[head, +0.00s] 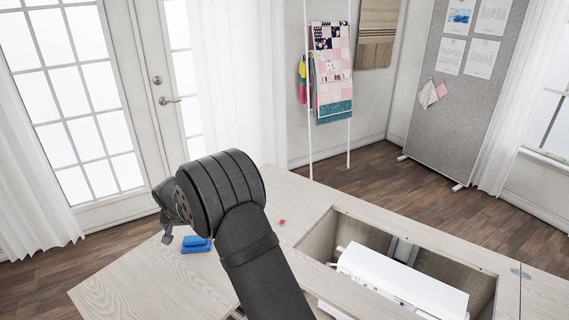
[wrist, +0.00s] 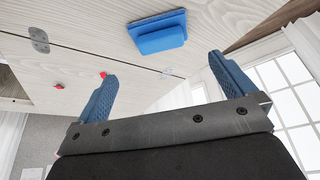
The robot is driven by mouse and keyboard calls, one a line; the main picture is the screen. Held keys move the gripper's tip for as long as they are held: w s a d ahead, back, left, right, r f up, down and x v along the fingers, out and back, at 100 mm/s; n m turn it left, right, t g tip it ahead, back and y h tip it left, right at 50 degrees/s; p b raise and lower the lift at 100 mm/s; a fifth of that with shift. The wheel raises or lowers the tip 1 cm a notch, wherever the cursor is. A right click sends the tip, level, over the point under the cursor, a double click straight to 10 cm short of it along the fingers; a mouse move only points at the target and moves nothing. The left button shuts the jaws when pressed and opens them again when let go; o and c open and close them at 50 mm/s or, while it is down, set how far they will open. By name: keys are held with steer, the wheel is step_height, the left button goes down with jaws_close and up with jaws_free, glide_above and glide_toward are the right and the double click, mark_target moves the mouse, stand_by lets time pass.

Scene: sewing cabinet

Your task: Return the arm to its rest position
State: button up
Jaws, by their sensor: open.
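My arm rises from the bottom of the head view, bent over the left part of the pale wooden cabinet top (head: 140,285). My gripper (head: 166,212) is mostly hidden behind my wrist there. In the wrist view my gripper (wrist: 163,68) shows two blue fingers spread wide apart with nothing between them. It is empty and clear of the cabinet top.
A blue block-like object (head: 197,244) lies on the cabinet top near my gripper; it also shows in the wrist view (wrist: 158,32). Small red pieces (wrist: 103,75) lie nearby. A white sewing machine (head: 400,280) sits in the open well to the right.

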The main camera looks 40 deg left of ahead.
steer(key=x, duration=1.1)
steer(key=shift+f, duration=0.25)
step_height(320, 180, up, 3)
steer(key=shift+f, duration=0.15)
steer(key=shift+r, duration=0.6)
steer(key=shift+f, duration=0.1)
